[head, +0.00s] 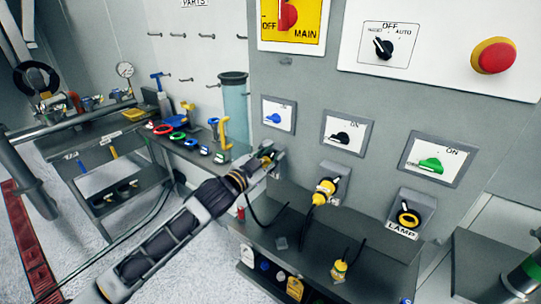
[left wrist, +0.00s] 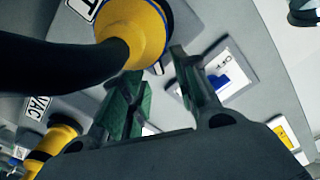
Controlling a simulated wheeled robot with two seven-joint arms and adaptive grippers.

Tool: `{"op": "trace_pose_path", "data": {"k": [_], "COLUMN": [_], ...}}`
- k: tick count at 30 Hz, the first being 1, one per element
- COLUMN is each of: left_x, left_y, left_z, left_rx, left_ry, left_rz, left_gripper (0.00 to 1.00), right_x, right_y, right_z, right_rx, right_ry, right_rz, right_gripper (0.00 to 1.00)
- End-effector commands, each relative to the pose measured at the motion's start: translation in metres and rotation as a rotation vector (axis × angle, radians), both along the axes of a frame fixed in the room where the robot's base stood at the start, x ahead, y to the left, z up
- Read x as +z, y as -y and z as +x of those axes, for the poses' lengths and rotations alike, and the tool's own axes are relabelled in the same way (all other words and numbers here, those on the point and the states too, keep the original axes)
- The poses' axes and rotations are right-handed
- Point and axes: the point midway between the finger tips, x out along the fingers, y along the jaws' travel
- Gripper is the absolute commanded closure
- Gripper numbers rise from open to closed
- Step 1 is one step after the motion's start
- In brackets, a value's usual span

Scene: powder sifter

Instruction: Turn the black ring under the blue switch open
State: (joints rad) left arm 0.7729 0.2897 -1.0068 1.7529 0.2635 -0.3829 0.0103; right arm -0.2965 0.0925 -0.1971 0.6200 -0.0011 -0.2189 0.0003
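The blue switch (head: 278,117) sits on a small white plate on the grey cabinet; its plate marked OFF (left wrist: 226,70) shows in the left wrist view. Below it, in the head view, my left gripper (head: 268,158) mostly hides a socket with a yellow plug. In the left wrist view this yellow plug (left wrist: 136,28) with a thick black cable is close by. My right gripper is not in view.
A second yellow plug (head: 325,188) sits in the middle socket; it also shows in the left wrist view (left wrist: 55,146). The right socket, marked LAMP (head: 408,214), has no plug. A dark shelf (head: 300,246) stands below. A tool bench (head: 190,152) is at left.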

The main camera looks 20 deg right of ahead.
Motion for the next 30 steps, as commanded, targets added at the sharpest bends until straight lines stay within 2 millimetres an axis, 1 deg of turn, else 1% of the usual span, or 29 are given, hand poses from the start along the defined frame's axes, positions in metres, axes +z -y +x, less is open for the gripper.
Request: {"op": "trace_pose_path", "data": {"k": [11,14,18,19,30], "left_x": [-0.0002,-0.0001,-0.0001,-0.0001,0.0003], "left_y": [0.0024,0.0023,0.0023,0.0023,0.0020], "left_z": [0.0017,0.0016,0.0016,0.0016,0.0020], "left_rx": [0.000,0.000,0.000,0.000,-0.001], "left_ry": [0.000,0.000,0.000,0.000,-0.011], "left_rz": [0.000,0.000,0.000,0.000,-0.008], "left_gripper": [0.70,0.80,0.98,1.00,1.00], "right_x": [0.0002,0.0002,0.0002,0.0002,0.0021], "right_y": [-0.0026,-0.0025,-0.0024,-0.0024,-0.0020], "right_z": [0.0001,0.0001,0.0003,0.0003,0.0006], "right_rx": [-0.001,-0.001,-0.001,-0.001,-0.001], "right_ry": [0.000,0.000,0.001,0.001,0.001], "right_rz": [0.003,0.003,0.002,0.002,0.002], "right_gripper": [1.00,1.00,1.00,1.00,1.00]}}
